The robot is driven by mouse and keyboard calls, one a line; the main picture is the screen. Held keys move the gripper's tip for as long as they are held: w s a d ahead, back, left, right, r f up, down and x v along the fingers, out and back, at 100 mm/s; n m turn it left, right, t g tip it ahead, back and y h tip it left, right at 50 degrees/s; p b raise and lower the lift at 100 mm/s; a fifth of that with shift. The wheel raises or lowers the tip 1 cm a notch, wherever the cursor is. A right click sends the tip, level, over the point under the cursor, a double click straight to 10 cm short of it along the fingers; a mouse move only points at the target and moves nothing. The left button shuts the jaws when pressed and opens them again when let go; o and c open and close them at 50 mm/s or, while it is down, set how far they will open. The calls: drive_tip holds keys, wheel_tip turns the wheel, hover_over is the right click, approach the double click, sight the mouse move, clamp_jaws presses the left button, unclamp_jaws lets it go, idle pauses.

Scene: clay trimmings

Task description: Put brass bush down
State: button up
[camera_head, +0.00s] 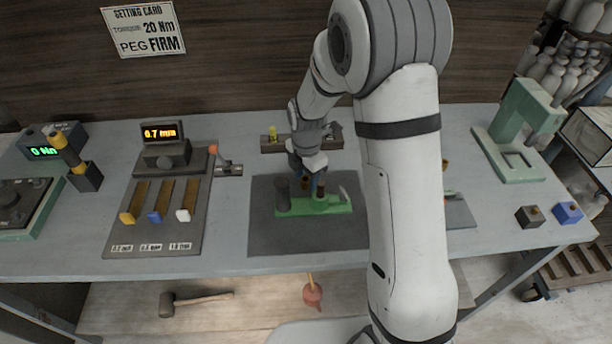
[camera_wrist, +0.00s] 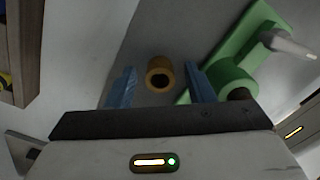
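The brass bush (camera_wrist: 159,64) stands on the grey mat (camera_wrist: 157,32) in the wrist view, its dark hole facing the camera. My gripper (camera_wrist: 160,86) has its two blue fingers spread to either side of the bush, with a gap on both sides. The green fixture (camera_wrist: 215,72) lies right of the bush, apart from it, with a round green post and a grey lever. In the head view my gripper (camera_head: 313,183) is low over the mat (camera_head: 275,235), at the back edge of the green fixture (camera_head: 315,207). The bush is hard to make out there.
A gauge board (camera_head: 130,225) with coloured sliders and a torque tool (camera_head: 70,150) stand to the left. A green press (camera_head: 515,150) and two small blocks (camera_head: 530,216) are at the right. A wooden rack (camera_head: 275,145) is behind my gripper. The mat's front is clear.

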drive_tip(key=shift+r, duration=0.1)
wheel_tip(320, 180, up, 12)
drive_tip(key=s+d+r+m+t, duration=0.1)
drive_tip(key=s+d+r+m, duration=0.1)
drive_tip(key=s+m, duration=0.5)
drive_tip(key=s+d+r+m+t, duration=0.1)
drive_tip(key=s+d+r+m, duration=0.1)
drive_tip(key=s+d+m, duration=0.3)
drive_tip(key=s+d+r+m, duration=0.2)
drive_tip(key=s+d+m, duration=0.1)
drive_tip(key=s+m, duration=0.7)
drive_tip(key=m+b, duration=0.1)
drive_tip(key=m, duration=0.1)
drive_tip(key=shift+d+m+t, duration=0.35)
drive_tip(key=shift+m+t, duration=0.05)
drive_tip(key=shift+r, duration=0.1)
